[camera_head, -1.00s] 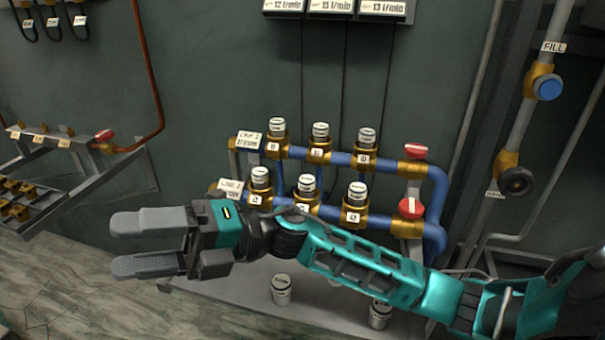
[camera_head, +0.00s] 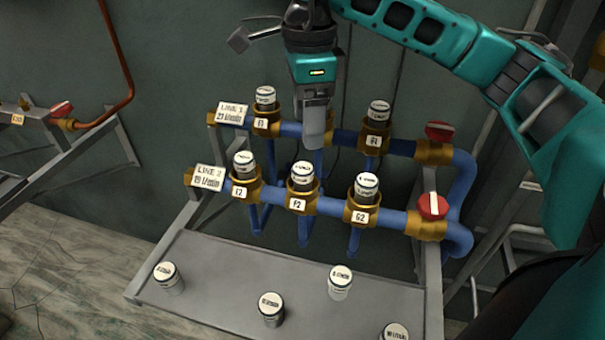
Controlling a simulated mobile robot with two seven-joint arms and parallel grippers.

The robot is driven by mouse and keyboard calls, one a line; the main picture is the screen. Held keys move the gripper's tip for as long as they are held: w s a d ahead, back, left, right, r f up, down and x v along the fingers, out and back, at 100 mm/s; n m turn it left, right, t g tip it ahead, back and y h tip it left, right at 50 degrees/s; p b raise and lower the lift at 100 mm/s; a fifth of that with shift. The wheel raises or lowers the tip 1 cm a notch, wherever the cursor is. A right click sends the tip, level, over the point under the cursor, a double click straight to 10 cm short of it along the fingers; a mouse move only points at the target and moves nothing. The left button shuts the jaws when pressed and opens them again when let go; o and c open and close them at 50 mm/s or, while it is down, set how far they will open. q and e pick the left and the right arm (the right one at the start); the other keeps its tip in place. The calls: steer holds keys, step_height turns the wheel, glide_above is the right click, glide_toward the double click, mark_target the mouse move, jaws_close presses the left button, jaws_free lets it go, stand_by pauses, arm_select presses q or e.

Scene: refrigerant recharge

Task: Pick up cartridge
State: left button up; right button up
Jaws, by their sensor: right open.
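My right gripper (camera_head: 316,135) points down from the top centre, open, with its fingers edge-on over the middle socket of the upper pipe. It hides that socket and any cartridge in it; contact cannot be told. Silver cartridges with white caps stand upright in the brass sockets: an upper left one (camera_head: 265,98), an upper right one (camera_head: 379,111), and lower ones at left (camera_head: 244,162), middle (camera_head: 302,174) and right (camera_head: 366,186). Loose cartridges stand on the grey shelf (camera_head: 225,262): left (camera_head: 169,279), middle (camera_head: 271,310), right (camera_head: 340,283) and front right (camera_head: 395,332). My left gripper is not in view.
Red valve handles (camera_head: 434,207) sit at the right ends of the blue pipes (camera_head: 333,208). White label plates (camera_head: 208,178) stand at the left ends. Another grey rack (camera_head: 60,150) stands at far left. The left part of the shelf has bare room.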

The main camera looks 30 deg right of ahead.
glide_above(302, 168)
steer(key=f, duration=0.5)
steer(key=shift+s+d+f, duration=0.1)
steer(key=shift+s+d, duration=0.15)
steer(key=shift+s, duration=0.15)
steer(key=shift+w+a+f, duration=0.1)
steer(key=shift+w+f, duration=0.05)
steer(key=shift+f, duration=0.75)
steer(key=shift+w+a+f, duration=0.1)
steer(key=shift+w+f, duration=0.05)
steer(key=shift+f, duration=0.75)
steer(key=shift+w+a+f, duration=0.1)
steer(key=shift+w+f, duration=0.05)
steer(key=shift+f, duration=0.75)
steer(key=shift+c, duration=0.3)
steer(key=c, duration=1.1)
steer(key=shift+r, duration=0.1)
